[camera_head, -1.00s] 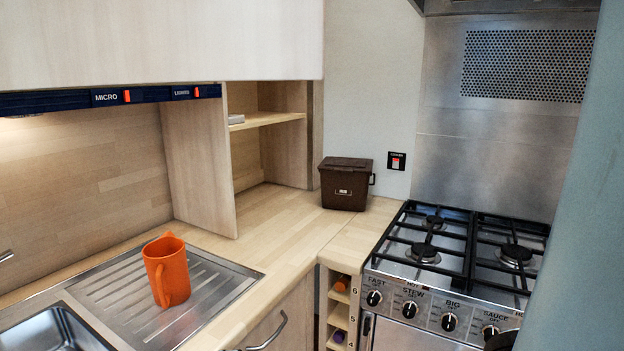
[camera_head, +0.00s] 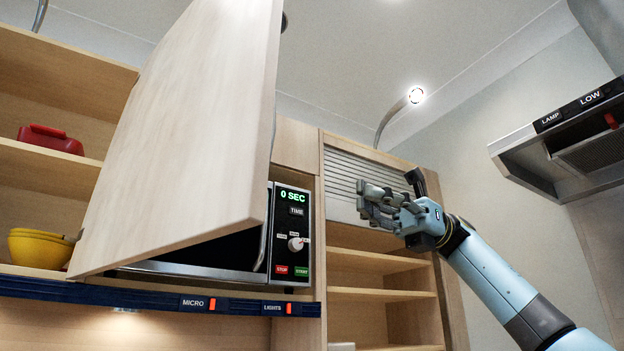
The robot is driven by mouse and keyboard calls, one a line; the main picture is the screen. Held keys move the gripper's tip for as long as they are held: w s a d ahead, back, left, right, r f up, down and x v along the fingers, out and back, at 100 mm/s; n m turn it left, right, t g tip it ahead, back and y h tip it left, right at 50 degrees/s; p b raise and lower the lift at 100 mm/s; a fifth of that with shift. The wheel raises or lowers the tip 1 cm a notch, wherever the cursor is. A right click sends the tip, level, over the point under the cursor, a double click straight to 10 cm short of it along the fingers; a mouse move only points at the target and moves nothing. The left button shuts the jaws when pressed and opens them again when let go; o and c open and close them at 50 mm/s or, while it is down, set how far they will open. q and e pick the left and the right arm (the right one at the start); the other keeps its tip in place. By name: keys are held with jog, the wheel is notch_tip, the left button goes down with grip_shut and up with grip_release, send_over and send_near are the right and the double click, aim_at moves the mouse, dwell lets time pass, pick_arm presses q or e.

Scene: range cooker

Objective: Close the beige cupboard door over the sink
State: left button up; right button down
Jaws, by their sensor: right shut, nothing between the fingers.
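The beige cupboard door (camera_head: 185,130) stands open, swung out toward me, and covers the middle left of the view. Behind it are the open shelves on the left and a microwave (camera_head: 292,235) on the right. My right gripper (camera_head: 368,205) is shut and empty. It is raised in front of the slatted shutter, to the right of the microwave and apart from the door. My left gripper is not in view. The sink is not in view.
A red container (camera_head: 50,140) and yellow bowls (camera_head: 40,248) sit on the left shelves. A dark blue switch rail (camera_head: 150,296) runs below the cupboard. A curved lamp (camera_head: 400,112) stands above the shutter unit (camera_head: 345,180). A cooker hood (camera_head: 560,150) juts out at right.

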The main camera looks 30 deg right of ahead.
jog(key=s+a+r+p, duration=0.2)
jog(key=a+p, duration=0.3)
jog(key=a, duration=0.9)
jog(key=shift+s+p, duration=0.15)
jog(key=shift+p, duration=0.2)
jog(key=shift+d, duration=0.1)
